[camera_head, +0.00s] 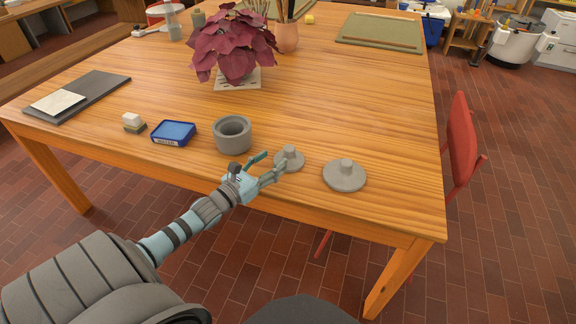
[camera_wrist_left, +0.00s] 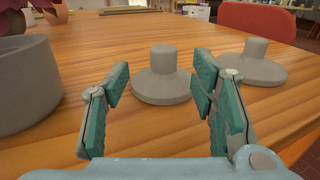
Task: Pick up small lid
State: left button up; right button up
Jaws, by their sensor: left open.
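The small lid (camera_head: 290,155) is a grey disc with a round knob, lying flat on the wooden table near its front edge. A larger grey lid (camera_head: 345,176) lies to its right, also knob up. My left gripper (camera_head: 271,167) is open, low at the table's front edge, just short of the small lid. In the left wrist view the open fingers (camera_wrist_left: 160,100) frame the small lid (camera_wrist_left: 162,80), which stands beyond the tips and apart from the palm. The larger lid (camera_wrist_left: 245,65) is behind the right finger. My right gripper is not in view.
A grey pot (camera_head: 232,136) stands left of the small lid; it also shows in the left wrist view (camera_wrist_left: 28,85). A blue box (camera_head: 174,132) and a small white-topped block (camera_head: 133,122) are farther left. A red-leaved plant (camera_head: 236,50) stands behind.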

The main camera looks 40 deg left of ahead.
aim_at(285, 152)
pick_arm(q)
jog(key=shift+w+d+f+b, duration=0.15)
jog(key=shift+w+b, duration=0.1)
jog(key=shift+w, duration=0.2)
jog(key=shift+w+a+f+b, duration=0.1)
jog(key=shift+w+b, duration=0.1)
jog(key=shift+w, duration=0.2)
jog(key=shift+w+d+r, duration=0.2)
jog(key=shift+w+d, duration=0.05)
jog(key=shift+w, duration=0.05)
jog(key=shift+w+d+f+b, duration=0.1)
jog(key=shift+w+b, duration=0.5)
jog(key=shift+w, duration=0.4)
jog(key=w, duration=0.1)
jog(key=w+p, duration=0.1)
jog(key=shift+w+r, duration=0.4)
jog(key=shift+w+f, duration=0.1)
jog(key=shift+w, duration=0.2)
jog(key=shift+f, duration=0.1)
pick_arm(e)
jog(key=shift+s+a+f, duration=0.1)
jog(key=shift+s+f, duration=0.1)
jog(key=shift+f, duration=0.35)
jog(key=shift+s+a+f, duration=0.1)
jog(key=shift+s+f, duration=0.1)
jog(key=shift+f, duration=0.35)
pick_arm(q)
jog(key=shift+s, duration=0.1)
grip_shut()
